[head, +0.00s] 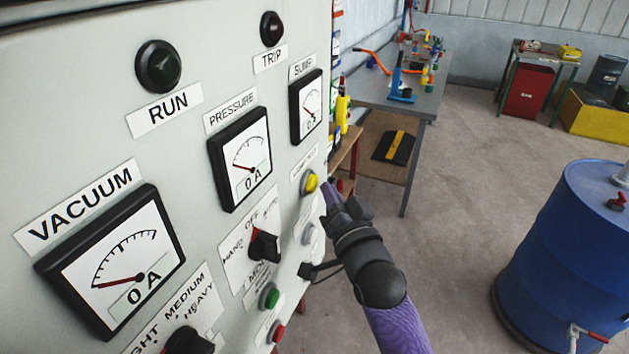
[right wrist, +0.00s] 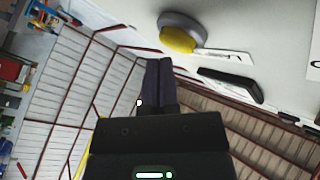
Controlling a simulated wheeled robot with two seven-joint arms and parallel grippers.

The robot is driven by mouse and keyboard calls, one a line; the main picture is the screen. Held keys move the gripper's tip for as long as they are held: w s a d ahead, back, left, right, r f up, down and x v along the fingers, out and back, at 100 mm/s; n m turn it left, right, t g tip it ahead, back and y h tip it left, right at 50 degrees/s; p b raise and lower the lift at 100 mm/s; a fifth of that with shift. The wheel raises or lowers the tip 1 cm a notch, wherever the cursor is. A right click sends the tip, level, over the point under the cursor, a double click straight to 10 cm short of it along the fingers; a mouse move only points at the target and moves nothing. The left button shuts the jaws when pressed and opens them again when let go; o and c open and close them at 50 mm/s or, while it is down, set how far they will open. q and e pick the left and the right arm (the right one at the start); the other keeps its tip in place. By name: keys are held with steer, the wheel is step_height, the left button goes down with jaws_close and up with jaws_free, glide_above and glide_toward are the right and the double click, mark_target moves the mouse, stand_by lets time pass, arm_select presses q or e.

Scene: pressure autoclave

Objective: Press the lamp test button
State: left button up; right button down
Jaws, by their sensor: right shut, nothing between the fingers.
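The lamp test button (head: 310,182) is a yellow round cap in a grey ring on the pale control panel, with a small, hard-to-read label above it. It also shows in the right wrist view (right wrist: 178,40), just beyond and slightly right of the fingertips. My right gripper (head: 328,190) is shut and empty, its purple fingers just right of the button in the head view. The fingers also show in the right wrist view (right wrist: 158,66). They look close to the button; I cannot tell whether they touch it. My left gripper is out of view.
The panel (head: 75,130) also bears a dark RUN lamp (head: 158,66), a dark TRIP lamp (head: 271,29), dial gauges, a selector switch (head: 264,246) and a green button (head: 270,297). A blue drum (head: 560,250) stands at right. The floor between is open.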

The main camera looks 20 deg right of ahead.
steer(key=shift+s+d, duration=0.15)
steer(key=s+d+p, duration=0.1)
steer(key=s+d, duration=0.2)
steer(key=shift+s+d, duration=0.1)
steer(key=shift+s, duration=0.3)
stand_by(0.7)
